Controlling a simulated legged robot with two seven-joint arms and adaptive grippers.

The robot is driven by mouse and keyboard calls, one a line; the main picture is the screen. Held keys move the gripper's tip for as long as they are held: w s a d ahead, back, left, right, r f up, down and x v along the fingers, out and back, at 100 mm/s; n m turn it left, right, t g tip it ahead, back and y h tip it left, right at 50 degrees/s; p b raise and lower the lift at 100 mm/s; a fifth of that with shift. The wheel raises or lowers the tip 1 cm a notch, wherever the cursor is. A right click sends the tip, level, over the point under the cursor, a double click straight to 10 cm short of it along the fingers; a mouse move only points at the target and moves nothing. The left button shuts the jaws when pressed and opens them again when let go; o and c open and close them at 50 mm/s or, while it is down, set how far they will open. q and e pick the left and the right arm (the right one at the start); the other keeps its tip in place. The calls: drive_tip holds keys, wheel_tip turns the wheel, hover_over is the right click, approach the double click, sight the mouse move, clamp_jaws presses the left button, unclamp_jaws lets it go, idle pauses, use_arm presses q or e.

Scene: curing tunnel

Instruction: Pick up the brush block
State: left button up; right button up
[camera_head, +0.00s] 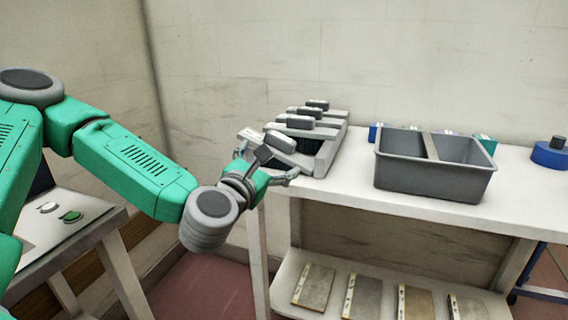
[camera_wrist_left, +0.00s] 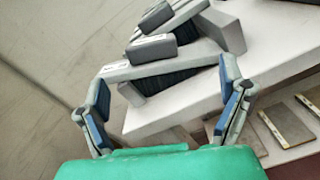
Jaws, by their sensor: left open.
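Several pale grey brush blocks with dark grey grips stand in a row at the left end of the white bench. The nearest brush block (camera_head: 280,141) is partly hidden behind my left gripper in the head view. In the left wrist view the nearest brush block (camera_wrist_left: 152,50) has a dark grip on top of a pale bar, with dark bristles below. My left gripper (camera_head: 267,160) is open and empty at the near end of this row. Its fingers (camera_wrist_left: 167,76) stand wide apart, either side of the nearest block in the picture; contact cannot be told. My right gripper is not in view.
A grey two-compartment bin (camera_head: 432,184) stands on the bench (camera_head: 345,194) to the right, with small blue and teal things behind it. A blue round object (camera_head: 549,156) is at the far right. Several flat slabs (camera_head: 364,296) lie on the lower shelf. A wall stands behind.

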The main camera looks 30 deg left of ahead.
sight(277, 146)
use_arm(q)
drive_tip(key=w+a+b, duration=0.2)
drive_tip(key=a, duration=0.1)
drive_tip(key=shift+w+a+f, duration=0.15)
drive_tip(key=shift+a+f, duration=0.05)
drive_tip(key=shift+f, duration=0.2)
drive_tip(key=shift+w, duration=0.35)
drive_tip(key=shift+w+d+r, duration=0.15)
drive_tip(key=shift+w+d, duration=0.05)
drive_tip(key=shift+d, duration=0.05)
drive_tip(key=shift+w+d+r+b, duration=0.1)
drive_tip(key=shift+w+d+b, duration=0.15)
drive_tip(key=shift+w, duration=0.25)
drive_tip(key=shift+w+d+r+b, duration=0.15)
drive_tip(key=shift+w+d, duration=0.1)
drive_tip(key=shift+w, duration=0.2)
drive_tip(key=x, duration=0.3)
drive_tip(key=shift+w+a+f, duration=0.15)
drive_tip(key=shift+a+f, duration=0.05)
drive_tip(key=shift+a, duration=0.65)
drive_tip(key=shift+d, duration=0.5)
drive_tip(key=c, duration=1.7)
drive_tip(key=shift+a, duration=0.1)
drive_tip(key=shift+c, duration=0.2)
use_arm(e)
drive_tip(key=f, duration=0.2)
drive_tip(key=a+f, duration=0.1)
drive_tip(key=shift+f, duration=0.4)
